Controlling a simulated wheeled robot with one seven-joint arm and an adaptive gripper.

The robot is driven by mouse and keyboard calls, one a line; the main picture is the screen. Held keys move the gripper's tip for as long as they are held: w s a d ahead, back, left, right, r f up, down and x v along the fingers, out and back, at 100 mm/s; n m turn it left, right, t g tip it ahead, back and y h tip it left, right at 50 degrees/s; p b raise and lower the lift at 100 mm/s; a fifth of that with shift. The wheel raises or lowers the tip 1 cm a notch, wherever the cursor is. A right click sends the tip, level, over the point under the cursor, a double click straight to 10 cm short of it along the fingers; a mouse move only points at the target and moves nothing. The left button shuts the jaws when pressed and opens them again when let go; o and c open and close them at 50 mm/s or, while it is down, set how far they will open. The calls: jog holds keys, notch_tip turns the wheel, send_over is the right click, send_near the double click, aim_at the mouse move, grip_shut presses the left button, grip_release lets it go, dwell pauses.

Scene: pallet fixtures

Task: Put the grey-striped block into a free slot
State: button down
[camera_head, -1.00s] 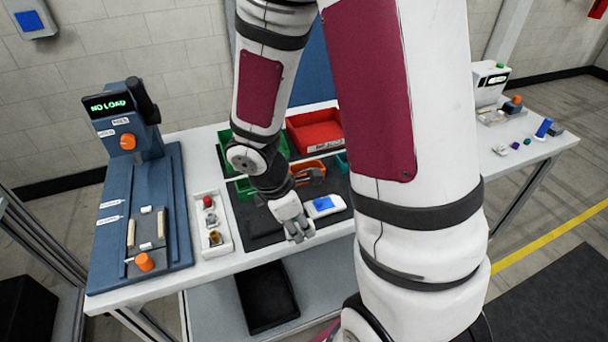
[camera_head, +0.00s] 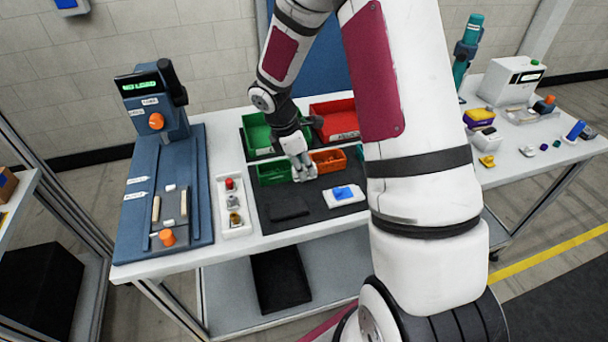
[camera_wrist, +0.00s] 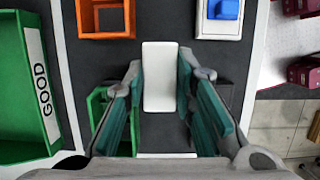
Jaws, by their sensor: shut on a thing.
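My gripper (camera_wrist: 160,105) has teal finger pads shut on a white block (camera_wrist: 160,70) in the wrist view. The face turned to the camera looks plain; no grey stripe shows on it. In the head view my gripper (camera_head: 302,174) is above the dark mat (camera_head: 318,205), in front of the small green and orange bins; the block is not clear there. A flat dark piece (camera_head: 290,208) lies on the mat, with the white unit with a blue top (camera_head: 343,194) to its right. I cannot make out which place is a free slot.
A small green bin (camera_head: 274,174), an orange bin (camera_head: 328,160), a larger green bin (camera_head: 258,133) and a red bin (camera_head: 335,120) stand behind. A white tray (camera_head: 233,207) with small parts and a blue-grey test station (camera_head: 190,210) are at left. The mat's front is mostly clear.

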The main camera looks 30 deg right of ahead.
jog(key=shift+f+p, duration=0.3)
jog(key=shift+f, duration=1.5)
jog(key=shift+f, duration=0.1)
jog(key=c, duration=1.6)
grip_release()
jog(key=b+v, duration=0.1)
jog(key=v, duration=1.1)
jog(key=s+a+r+m+t, duration=0.1)
jog(key=s+a+r+m, duration=0.2)
jog(key=r, duration=0.4)
jog(key=s+a+r+m+t, duration=0.1)
jog(key=s+r+m, duration=0.2)
jog(key=s+r, duration=0.3)
jog(key=s+a+r+m+t+y, duration=0.1)
jog(key=s+a+r+m+t, duration=0.1)
jog(key=s, duration=0.4)
jog(key=s+a+r+m+t+y, duration=0.2)
jog(key=s+a+r+m, duration=0.2)
jog(key=s+r+m, duration=0.1)
jog(key=s+m, duration=0.1)
jog(key=s, duration=0.1)
jog(key=shift+s+m+t, duration=0.25)
jog(key=shift+m+t, duration=0.05)
jog(key=shift+m, duration=0.1)
